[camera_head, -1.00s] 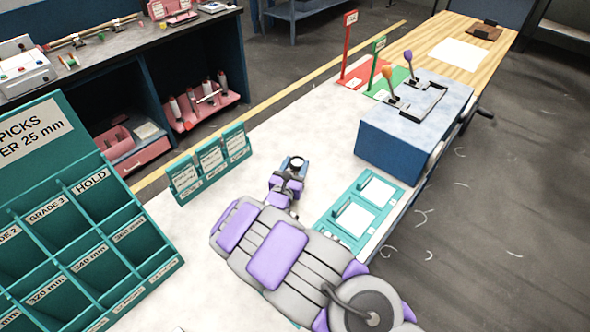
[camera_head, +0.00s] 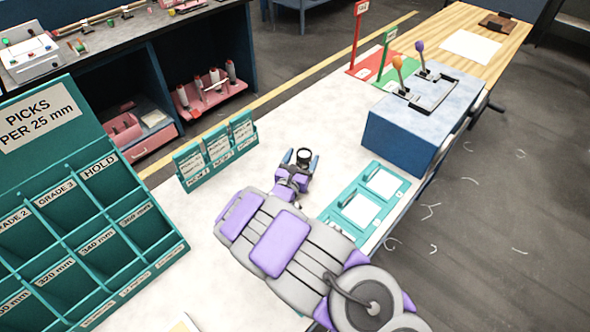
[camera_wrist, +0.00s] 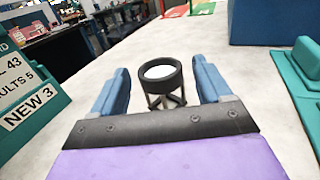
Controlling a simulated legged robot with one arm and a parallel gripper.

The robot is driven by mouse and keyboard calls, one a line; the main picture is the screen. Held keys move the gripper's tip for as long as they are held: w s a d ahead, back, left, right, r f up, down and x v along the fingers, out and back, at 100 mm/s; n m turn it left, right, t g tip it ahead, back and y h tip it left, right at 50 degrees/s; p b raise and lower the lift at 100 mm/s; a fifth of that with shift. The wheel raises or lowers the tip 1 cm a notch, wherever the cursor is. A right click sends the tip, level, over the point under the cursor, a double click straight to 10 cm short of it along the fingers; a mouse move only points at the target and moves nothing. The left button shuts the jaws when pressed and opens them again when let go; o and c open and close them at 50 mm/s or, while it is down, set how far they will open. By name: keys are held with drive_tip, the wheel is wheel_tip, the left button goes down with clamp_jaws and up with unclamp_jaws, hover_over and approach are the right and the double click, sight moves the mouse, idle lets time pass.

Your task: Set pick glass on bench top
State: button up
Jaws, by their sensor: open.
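The pick glass (camera_head: 304,156) is a small black ring-shaped magnifier on short legs. It stands upright on the white bench top (camera_head: 330,110). In the wrist view the pick glass (camera_wrist: 161,80) shows its pale round lens, between and slightly beyond my blue fingers. My gripper (camera_head: 300,160) is open around it, with one finger on each side; in the wrist view my gripper (camera_wrist: 160,88) has a visible gap between each finger and the glass. The legs' feet are partly hidden behind the gripper's dark palm edge.
A teal card holder (camera_head: 217,152) stands left of my gripper. A teal tray with two white cards (camera_head: 345,222) lies to the right. A blue lever box (camera_head: 405,135) stands behind it. A teal sorting rack (camera_head: 85,205) fills the left.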

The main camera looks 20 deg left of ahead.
drive_tip(key=s+p, duration=0.2)
drive_tip(key=s, duration=0.9)
drive_tip(key=shift+s+a, duration=0.1)
drive_tip(key=shift+s, duration=0.1)
